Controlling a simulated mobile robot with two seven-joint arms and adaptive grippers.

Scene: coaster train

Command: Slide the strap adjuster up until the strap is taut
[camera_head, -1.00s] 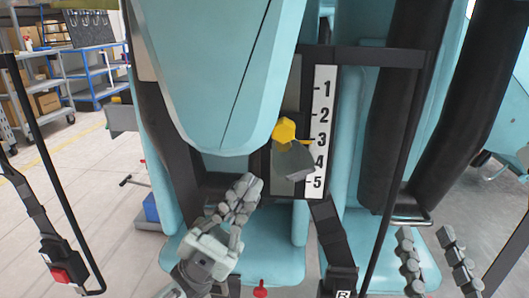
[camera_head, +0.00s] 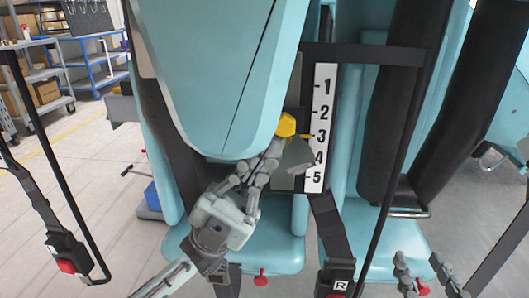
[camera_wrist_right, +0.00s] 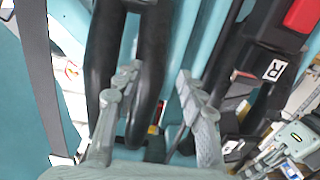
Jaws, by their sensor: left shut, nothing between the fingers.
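A yellow slider (camera_head: 287,124) sits beside the white numbered scale (camera_head: 321,105) on the seat, its pointer at about 3. A grey tab (camera_head: 297,156) hangs just below it; I take the two together as the strap adjuster. My left gripper (camera_head: 266,157) is shut and empty, its fingertips just left of the grey tab; I cannot tell whether they touch it. A dark strap (camera_head: 330,222) runs down below the scale to a buckle marked R (camera_head: 339,278). My right gripper (camera_head: 424,264) is open and empty at the lower right; its spread fingers also show in the right wrist view (camera_wrist_right: 157,78).
The light blue seat shell (camera_head: 215,75) stands close to my left gripper. A black frame bar (camera_head: 405,130) and black padded bars (camera_head: 398,110) stand right of the scale. A strap with a red buckle (camera_head: 66,255) hangs at the left. Shelves (camera_head: 35,75) stand far back.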

